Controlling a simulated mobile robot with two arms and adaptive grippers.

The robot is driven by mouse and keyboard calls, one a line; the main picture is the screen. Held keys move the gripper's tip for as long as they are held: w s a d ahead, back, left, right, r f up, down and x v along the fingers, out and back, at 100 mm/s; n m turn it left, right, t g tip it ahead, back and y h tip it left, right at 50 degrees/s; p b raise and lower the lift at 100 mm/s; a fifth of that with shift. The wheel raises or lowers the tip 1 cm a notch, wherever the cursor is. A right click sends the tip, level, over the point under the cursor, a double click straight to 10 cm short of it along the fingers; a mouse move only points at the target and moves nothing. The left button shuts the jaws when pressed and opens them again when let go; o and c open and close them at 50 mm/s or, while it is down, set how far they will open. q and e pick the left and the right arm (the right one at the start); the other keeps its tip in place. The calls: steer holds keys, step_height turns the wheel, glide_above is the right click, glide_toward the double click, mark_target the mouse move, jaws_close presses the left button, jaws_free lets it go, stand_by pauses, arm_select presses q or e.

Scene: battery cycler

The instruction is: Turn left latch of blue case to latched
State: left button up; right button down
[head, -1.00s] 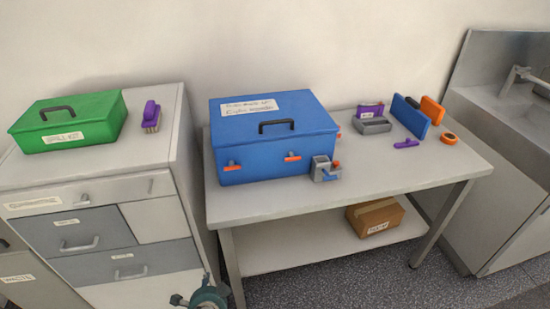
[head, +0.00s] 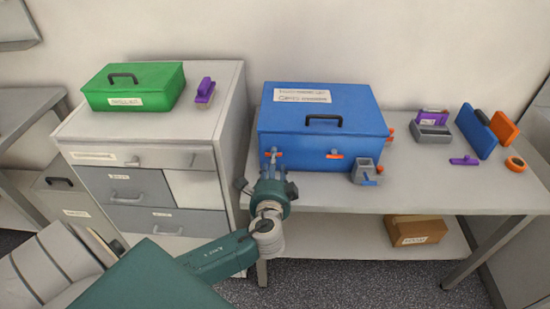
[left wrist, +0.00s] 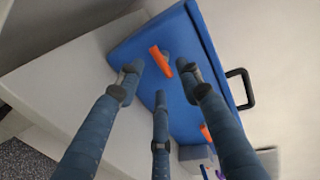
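The blue case (head: 315,115) sits closed on the table, with a dark handle and a white label on its lid. Its left orange latch (head: 273,153) is on the front face, partly behind my left gripper (head: 270,168). In the left wrist view the same latch (left wrist: 160,60) lies just beyond the spread fingers of my left gripper (left wrist: 161,82), which is open and empty. I cannot tell whether any finger touches it. The right orange latch (head: 335,156) looks level in the head view. My right gripper is not in view.
A small grey holder (head: 364,174) stands before the case's right front corner. The white drawer cabinet (head: 228,120) with a green case (head: 135,88) is to the left. A grey tray (head: 432,133), blue and orange panels and a tape roll (head: 515,163) stand at the right.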

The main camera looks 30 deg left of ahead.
arm_select(q)
steer(key=x, duration=0.3)
steer(key=shift+w+a, duration=0.1)
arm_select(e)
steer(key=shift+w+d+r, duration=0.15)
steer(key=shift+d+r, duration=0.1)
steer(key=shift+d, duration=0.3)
arm_select(q)
jaws_close()
